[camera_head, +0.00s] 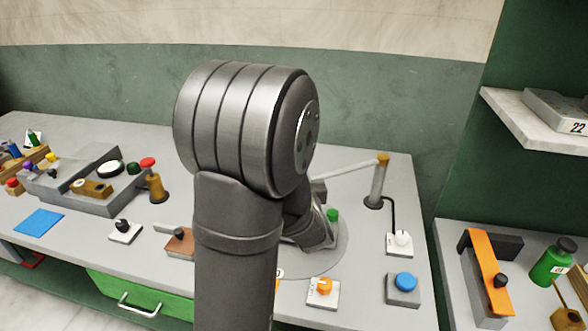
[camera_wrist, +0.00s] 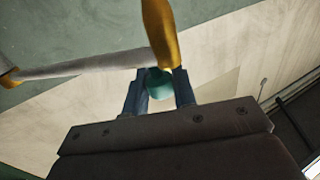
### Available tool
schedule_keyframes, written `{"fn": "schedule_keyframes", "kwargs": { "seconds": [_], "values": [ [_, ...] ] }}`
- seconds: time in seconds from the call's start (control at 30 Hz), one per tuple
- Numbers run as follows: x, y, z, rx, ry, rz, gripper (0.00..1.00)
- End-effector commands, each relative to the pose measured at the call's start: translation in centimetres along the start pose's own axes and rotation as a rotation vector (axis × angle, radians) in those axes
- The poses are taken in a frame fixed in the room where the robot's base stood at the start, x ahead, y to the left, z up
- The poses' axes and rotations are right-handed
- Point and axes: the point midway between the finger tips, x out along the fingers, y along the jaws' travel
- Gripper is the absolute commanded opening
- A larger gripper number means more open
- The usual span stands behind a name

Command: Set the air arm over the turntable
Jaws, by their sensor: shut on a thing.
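The air arm (camera_head: 347,169) is a pale tube running left from the brass-coloured top of a grey post at the table's back right. Its left end is hidden behind my arm in the head view. In the wrist view the tube (camera_wrist: 85,65) joins a yellow end piece with a teal part below it. My gripper (camera_wrist: 159,85) is shut on that end, its two blue-grey fingers on either side of the teal part. The turntable (camera_head: 330,262) is a flat grey disc on the table, partly covered by my arm. Whether the tube's end is above it is hidden.
A small green-topped thing (camera_head: 333,215) shows by the disc. An orange knob (camera_head: 323,287), a blue button (camera_head: 405,282) and a white-knobbed box (camera_head: 401,241) stand along the right. A shelf (camera_head: 530,125) juts out at right.

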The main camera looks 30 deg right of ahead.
Motion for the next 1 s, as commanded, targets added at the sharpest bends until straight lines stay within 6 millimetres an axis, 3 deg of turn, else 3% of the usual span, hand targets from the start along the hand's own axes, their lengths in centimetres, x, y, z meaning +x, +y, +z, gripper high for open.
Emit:
{"fn": "schedule_keyframes", "kwargs": {
  "seconds": [0.63,0.67,0.73,1.0],
  "values": [
    [-1.00,0.32,-0.04,0.000,0.001,-0.030,0.00],
    [-1.01,0.32,-0.03,0.000,0.001,-0.030,0.28],
    [-1.00,0.32,-0.03,0.000,0.001,-0.030,0.42],
    [-0.92,0.28,-0.04,-0.001,0.001,-0.031,0.45]
  ]
}}
